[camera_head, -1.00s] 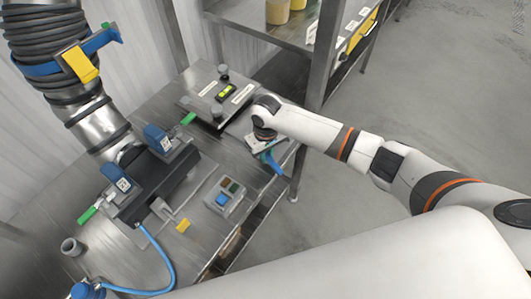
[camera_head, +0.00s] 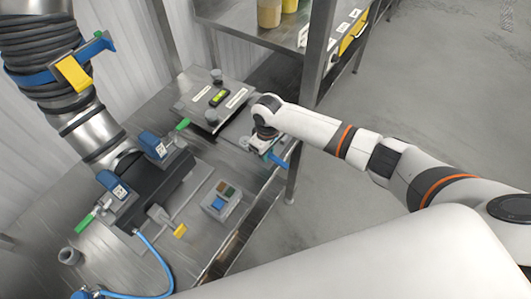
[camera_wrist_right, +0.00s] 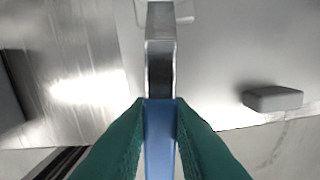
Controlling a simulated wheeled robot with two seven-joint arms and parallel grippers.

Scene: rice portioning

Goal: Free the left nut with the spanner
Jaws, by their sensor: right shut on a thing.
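My right gripper (camera_head: 270,150) is over the bench's right edge, beside the steel plate. In the right wrist view its green fingers (camera_wrist_right: 160,112) are shut on the blue handle of the spanner (camera_wrist_right: 160,65), whose bare steel shaft points away from them. The spanner's far end runs out of that view at the top. In the head view a bit of its blue handle (camera_head: 279,160) shows below the gripper. The plate (camera_head: 189,104) carries two round grey knob-like parts, one at the back (camera_head: 216,75) and one nearer (camera_head: 212,117); I cannot tell which is the left nut. My left gripper is not in view.
A large ribbed duct (camera_head: 42,78) with blue and green clamps (camera_head: 152,144) fills the bench's left. A button box (camera_head: 221,197) and a blue hose (camera_head: 160,262) are nearer. A shelf post (camera_head: 316,50) stands close behind the right arm. Floor is clear at right.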

